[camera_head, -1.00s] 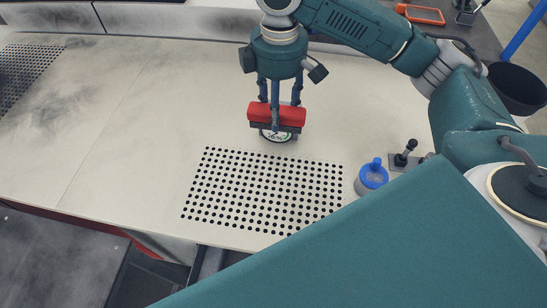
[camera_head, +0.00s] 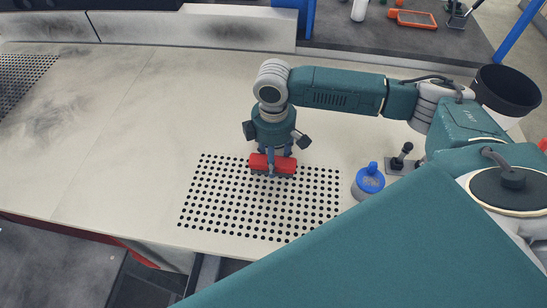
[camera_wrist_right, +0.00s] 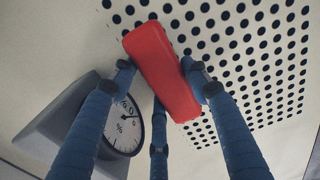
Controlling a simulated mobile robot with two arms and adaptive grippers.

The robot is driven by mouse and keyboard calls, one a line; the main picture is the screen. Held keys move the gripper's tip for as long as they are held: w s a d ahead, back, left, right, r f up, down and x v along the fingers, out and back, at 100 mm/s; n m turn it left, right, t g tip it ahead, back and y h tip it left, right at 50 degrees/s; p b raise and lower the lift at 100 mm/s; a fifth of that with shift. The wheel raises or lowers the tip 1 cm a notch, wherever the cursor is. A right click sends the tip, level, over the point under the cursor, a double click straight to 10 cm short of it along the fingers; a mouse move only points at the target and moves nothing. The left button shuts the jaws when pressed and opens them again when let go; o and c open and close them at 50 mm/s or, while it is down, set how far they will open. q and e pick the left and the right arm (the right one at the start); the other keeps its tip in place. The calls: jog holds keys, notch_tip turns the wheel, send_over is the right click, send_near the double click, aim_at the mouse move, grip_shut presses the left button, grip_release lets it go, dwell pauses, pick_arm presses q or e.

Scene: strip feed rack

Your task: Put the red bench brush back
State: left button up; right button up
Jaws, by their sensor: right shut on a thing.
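The red bench brush (camera_head: 284,164) is in the jaws of my right gripper (camera_head: 271,166), at the far edge of the perforated patch of the worktop. In the right wrist view the brush's red back (camera_wrist_right: 160,68) lies between the blue fingers of the gripper (camera_wrist_right: 158,85), with dotted holes behind it. I cannot tell whether the brush touches the surface; its bristles are hidden in the wrist view. My left gripper is not in view.
A grey block with a round white dial (camera_wrist_right: 124,126) is close beside the fingers. The perforated patch (camera_head: 255,210) is clear in front. A blue-capped jar (camera_head: 369,182) and a small black-knobbed lever (camera_head: 402,157) stand to the right.

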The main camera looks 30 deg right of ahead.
jog(key=shift+f, duration=0.1)
jog(key=o, duration=1.1)
notch_tip(320, 180, up, 12)
jog(key=shift+r, duration=0.1)
